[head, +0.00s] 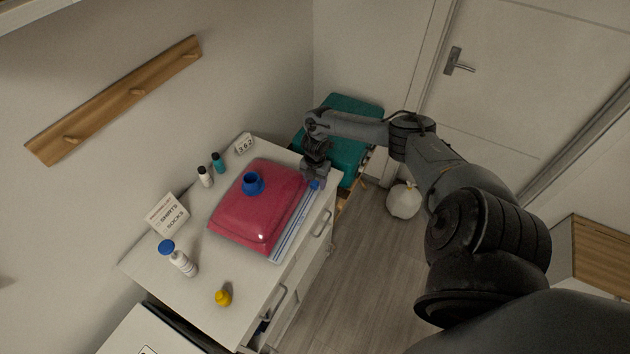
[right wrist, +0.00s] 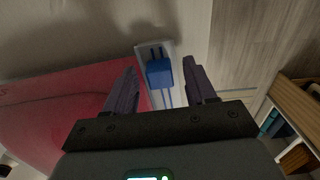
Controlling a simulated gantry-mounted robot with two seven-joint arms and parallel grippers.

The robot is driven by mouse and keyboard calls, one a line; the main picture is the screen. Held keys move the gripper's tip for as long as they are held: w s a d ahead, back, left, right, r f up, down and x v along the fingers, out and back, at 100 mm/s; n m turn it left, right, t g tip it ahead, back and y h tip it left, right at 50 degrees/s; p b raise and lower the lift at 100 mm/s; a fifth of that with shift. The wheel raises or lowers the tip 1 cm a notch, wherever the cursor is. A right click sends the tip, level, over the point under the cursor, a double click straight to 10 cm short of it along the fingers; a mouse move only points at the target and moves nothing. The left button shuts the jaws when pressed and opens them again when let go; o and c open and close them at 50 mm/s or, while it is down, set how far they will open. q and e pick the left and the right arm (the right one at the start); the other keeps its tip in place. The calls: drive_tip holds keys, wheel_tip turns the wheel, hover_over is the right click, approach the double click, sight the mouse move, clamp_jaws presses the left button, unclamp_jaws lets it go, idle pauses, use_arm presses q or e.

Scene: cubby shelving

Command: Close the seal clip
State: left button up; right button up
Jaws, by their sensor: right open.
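A red vacuum storage bag (head: 250,215) with a blue round valve (head: 253,184) lies on the white dresser top. A clear seal strip with blue lines (head: 290,232) runs along its right edge. The small blue seal clip (head: 315,185) sits at the far end of that strip. My right gripper (head: 313,178) is over this end, pointing down. In the right wrist view the clip (right wrist: 160,73) shows between the two spread fingers of my right gripper (right wrist: 160,68), with gaps on both sides. Whether the fingers reach down to its height I cannot tell. My left gripper is out of view.
On the dresser (head: 200,300) stand a white bottle with a blue cap (head: 180,260), a yellow bottle (head: 223,298), two small bottles (head: 205,177), a label sign (head: 166,214) and a number block (head: 244,144). A teal case (head: 345,150) stands behind the dresser. Floor is open at right.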

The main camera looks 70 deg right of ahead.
sight(315, 182)
wheel_tip(315, 182, up, 11)
idle(0.7)
drive_tip(key=shift+s, duration=0.15)
